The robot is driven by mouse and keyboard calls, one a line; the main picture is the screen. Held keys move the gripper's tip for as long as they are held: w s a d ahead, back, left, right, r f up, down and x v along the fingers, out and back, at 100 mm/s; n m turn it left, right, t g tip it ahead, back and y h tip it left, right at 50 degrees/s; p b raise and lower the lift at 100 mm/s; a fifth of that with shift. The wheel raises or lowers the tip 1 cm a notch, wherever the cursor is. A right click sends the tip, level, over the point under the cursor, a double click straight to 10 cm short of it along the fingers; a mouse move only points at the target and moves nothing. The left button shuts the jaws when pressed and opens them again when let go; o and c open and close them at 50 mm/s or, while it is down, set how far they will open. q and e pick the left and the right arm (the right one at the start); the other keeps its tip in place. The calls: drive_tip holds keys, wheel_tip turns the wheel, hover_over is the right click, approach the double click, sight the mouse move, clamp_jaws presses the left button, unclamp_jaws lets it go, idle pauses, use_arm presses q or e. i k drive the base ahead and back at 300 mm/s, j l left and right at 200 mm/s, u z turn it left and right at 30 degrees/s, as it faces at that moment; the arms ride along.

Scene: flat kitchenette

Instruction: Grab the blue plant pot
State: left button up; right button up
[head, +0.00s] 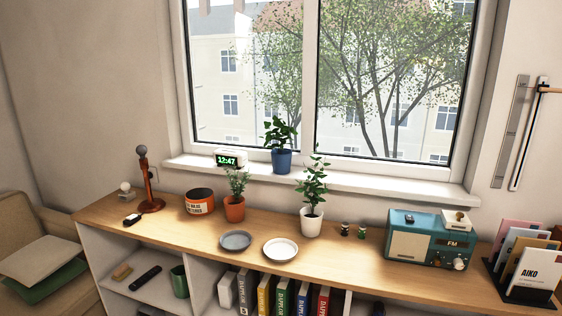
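The blue plant pot (281,161) stands upright on the white window sill, with a leafy green plant (279,131) in it. It is behind the wooden counter, between the digital clock on its left and the white pot's plant on its right. Its front is mostly uncovered. Neither of my grippers shows in the head view.
On the wooden counter (345,262) below stand a terracotta pot (234,211), a white pot (311,225), an orange-labelled tin (199,202), two plates and a teal radio (425,243). A clock (229,159) shares the sill (390,184). The sill's right part is clear.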

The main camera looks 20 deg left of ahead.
sight(281, 157)
drive_tip(key=i+j+z, duration=0.3)
drive_tip(key=j, duration=0.3)
drive_tip(key=i+j+z, duration=0.15)
drive_tip(key=j, duration=0.2)
drive_tip(key=i+j+z, duration=0.1)
drive_tip(key=j, duration=0.25)
drive_tip(key=i+j+z, duration=0.15)
drive_tip(key=j, duration=0.2)
drive_tip(key=i+j+z, duration=0.15)
drive_tip(key=j, duration=0.2)
